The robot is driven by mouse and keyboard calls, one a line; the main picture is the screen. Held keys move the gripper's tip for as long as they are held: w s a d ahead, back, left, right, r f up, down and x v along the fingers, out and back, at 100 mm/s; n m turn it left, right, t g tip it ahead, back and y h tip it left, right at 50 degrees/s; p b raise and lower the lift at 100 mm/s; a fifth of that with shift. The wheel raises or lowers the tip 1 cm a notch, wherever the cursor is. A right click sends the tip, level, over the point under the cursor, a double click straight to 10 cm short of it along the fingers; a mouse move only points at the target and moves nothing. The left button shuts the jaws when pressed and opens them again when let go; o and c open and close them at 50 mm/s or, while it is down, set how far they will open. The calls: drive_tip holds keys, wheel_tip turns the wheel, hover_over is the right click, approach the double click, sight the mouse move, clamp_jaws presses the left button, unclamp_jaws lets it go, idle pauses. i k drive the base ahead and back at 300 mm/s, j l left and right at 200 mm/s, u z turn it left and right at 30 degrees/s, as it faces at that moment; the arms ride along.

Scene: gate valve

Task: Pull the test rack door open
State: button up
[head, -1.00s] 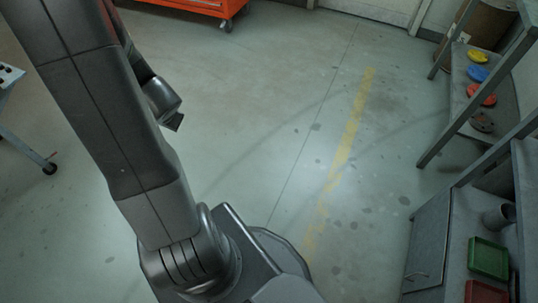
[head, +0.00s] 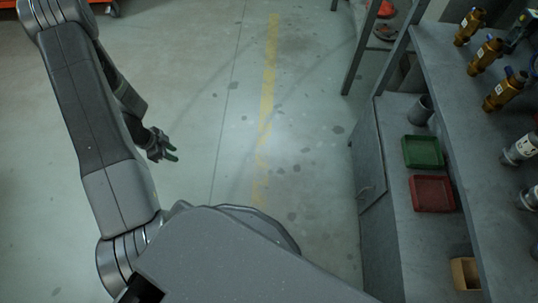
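The test rack (head: 395,240) is a grey unit along the right side of the head view. Its grey door (head: 366,150) is a panel on the side facing the aisle, seen steeply from above. It looks shut, flush with the rack's front. A small bar handle (head: 366,191) is on the door, toward its near edge. My gripper (head: 175,154) hangs over the floor at the left, well apart from the door.
A green tray (head: 423,152), a red tray (head: 432,194), a grey cup (head: 420,109) and a small tan box (head: 466,273) stand on the rack's lower shelf. Several brass-coloured valves (head: 486,55) stand on the upper shelf. The floor (head: 300,150) between gripper and rack is clear.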

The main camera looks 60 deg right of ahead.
sight(370, 177)
drive_tip(key=k+l+z, duration=0.2)
drive_tip(key=k+z, duration=0.15)
drive_tip(key=k+l+z, duration=0.4)
drive_tip(key=i+j+z, duration=0.1)
drive_tip(key=z, duration=1.05)
